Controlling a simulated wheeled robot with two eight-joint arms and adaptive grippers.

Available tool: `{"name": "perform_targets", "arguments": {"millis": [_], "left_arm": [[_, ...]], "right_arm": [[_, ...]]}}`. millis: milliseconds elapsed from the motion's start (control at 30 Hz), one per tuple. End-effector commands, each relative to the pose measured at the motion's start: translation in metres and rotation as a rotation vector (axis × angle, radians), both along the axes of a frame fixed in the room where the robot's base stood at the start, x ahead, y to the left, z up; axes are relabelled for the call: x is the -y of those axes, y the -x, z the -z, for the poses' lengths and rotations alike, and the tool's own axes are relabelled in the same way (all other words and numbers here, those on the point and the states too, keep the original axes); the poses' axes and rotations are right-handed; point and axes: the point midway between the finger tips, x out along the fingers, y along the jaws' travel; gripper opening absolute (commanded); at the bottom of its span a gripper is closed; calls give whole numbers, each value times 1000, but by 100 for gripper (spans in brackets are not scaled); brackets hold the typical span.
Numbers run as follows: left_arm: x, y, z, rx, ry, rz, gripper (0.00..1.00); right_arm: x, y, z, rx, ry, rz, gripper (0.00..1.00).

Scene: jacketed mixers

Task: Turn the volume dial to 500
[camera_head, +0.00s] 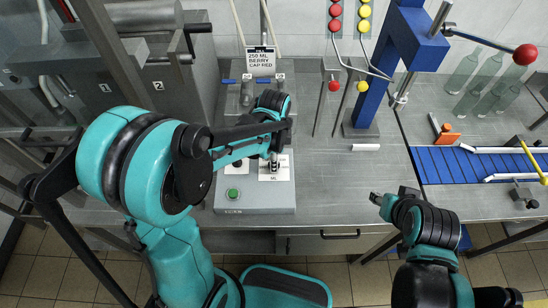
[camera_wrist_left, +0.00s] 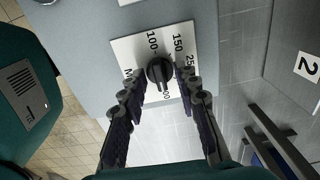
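The volume dial (camera_wrist_left: 159,72) is a black knob on a white scale plate (camera_wrist_left: 132,50) in the left wrist view. The labels 100, 150 and part of 250 show; a label ending in 00 is partly hidden below the knob. The knob's narrow grip runs toward that label, but I cannot tell its pointing end. My left gripper (camera_wrist_left: 160,84) is open, its fingers on either side of the knob with small gaps. In the head view my left gripper (camera_head: 273,139) is above the grey control box (camera_head: 255,205). My right gripper (camera_head: 376,198) is over the bench front, empty, its opening unclear.
A green button (camera_head: 233,194) sits left of the dial on the box. A sign reading 250 ML Berry Cap Red (camera_head: 261,61) stands behind. A blue stand (camera_head: 367,95), a blue conveyor (camera_head: 460,165) and glass bottles (camera_head: 490,85) are to the right.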

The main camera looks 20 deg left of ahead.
Motion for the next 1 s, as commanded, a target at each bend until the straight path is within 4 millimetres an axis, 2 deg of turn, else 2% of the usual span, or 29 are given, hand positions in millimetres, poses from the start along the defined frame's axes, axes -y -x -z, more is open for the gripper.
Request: {"name": "perform_targets", "arguments": {"millis": [167, 400, 600, 767, 1000], "left_arm": [[0, 0, -18, 0, 0, 0, 31], [0, 0, -71, 0, 0, 0, 31], [0, 0, -105, 0, 0, 0, 31], [0, 0, -118, 0, 0, 0, 31], [0, 0, -119, 0, 0, 0, 31]], "right_arm": [[0, 0, 0, 0, 0, 0, 40], [0, 0, 0, 0, 0, 0, 40], [0, 0, 0, 0, 0, 0, 40], [0, 0, 0, 0, 0, 0, 40], [0, 0, 0, 0, 0, 0, 40]]}}
